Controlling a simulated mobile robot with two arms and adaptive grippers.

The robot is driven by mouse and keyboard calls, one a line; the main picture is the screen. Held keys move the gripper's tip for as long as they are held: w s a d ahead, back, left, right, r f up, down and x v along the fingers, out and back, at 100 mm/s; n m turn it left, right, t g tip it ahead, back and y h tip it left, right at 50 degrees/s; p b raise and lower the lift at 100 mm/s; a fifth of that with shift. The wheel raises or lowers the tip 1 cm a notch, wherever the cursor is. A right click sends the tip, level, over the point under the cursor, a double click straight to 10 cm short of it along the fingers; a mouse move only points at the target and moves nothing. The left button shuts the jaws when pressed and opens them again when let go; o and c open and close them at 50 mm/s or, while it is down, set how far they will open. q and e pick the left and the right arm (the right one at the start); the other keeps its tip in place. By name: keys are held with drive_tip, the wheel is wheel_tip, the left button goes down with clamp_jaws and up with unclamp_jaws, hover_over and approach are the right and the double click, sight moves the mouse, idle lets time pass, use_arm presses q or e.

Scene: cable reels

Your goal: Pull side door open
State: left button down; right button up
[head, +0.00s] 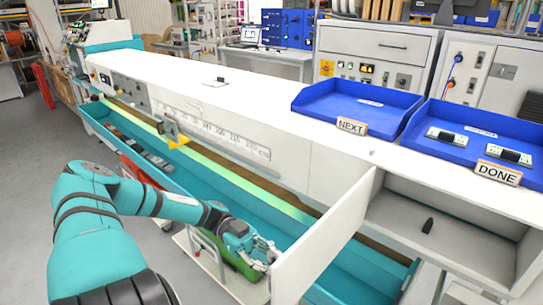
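The side door (328,240) is a white panel standing out from the machine's white front at the lower right. It is swung open, and the compartment (470,235) to its right is exposed. My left gripper (270,254) is at the door's free edge, on its left side. Its fingertips are touching or very close to the door. They are small and partly hidden there, so I cannot tell whether they are shut on the edge. My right gripper is not in view.
A small dark object (427,226) is in the compartment. Blue trays marked NEXT (325,98) and DONE (425,130) sit on the white top. Open floor lies at left.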

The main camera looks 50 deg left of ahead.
use_arm(q)
drive_tip(key=shift+f, duration=0.1)
drive_tip(key=c, duration=1.3)
unclamp_jaws()
drive_tip(key=shift+c, duration=0.2)
drive_tip(key=s+a, duration=0.1)
drive_tip(key=a, duration=1.1)
drive_tip(key=shift+s, duration=0.15)
